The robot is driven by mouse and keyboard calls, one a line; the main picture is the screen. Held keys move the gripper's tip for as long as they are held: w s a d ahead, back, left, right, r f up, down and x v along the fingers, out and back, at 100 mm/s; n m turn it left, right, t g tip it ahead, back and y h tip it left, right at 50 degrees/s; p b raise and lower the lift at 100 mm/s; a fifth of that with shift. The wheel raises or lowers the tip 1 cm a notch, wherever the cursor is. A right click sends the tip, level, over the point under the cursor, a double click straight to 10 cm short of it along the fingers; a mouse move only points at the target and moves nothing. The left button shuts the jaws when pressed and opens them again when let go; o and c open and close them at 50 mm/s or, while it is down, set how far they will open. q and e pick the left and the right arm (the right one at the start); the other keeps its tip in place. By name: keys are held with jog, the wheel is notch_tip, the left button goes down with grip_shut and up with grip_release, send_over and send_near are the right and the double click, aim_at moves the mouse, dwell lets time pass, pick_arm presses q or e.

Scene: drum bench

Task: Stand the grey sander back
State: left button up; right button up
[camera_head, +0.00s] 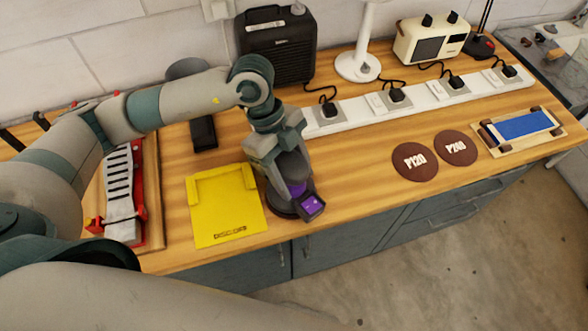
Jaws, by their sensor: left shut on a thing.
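The grey sander (295,172) has a dark grey body with purple parts and a dark round base. My left gripper (276,145) comes down from above and is shut on the sander's upper part, hiding some of it. The sander is roughly upright just right of the yellow plate (226,222), near the bench's front edge. I cannot tell whether its base touches the wood. The yellow plate has raised edges at its back corners and dark lettering at its front, and it is empty. My right gripper is not in view.
Two brown discs marked P120 (415,162) and P240 (456,148) lie to the right. A white power strip (425,98) with plugs runs along the back. A black speaker-like box (277,47) stands behind my gripper. A red and silver tool (124,190) lies left.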

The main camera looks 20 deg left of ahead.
pick_arm(q)
jog(key=shift+f, duration=0.1)
jog(key=shift+s+f+b, duration=0.1)
jog(key=shift+f+b, duration=0.2)
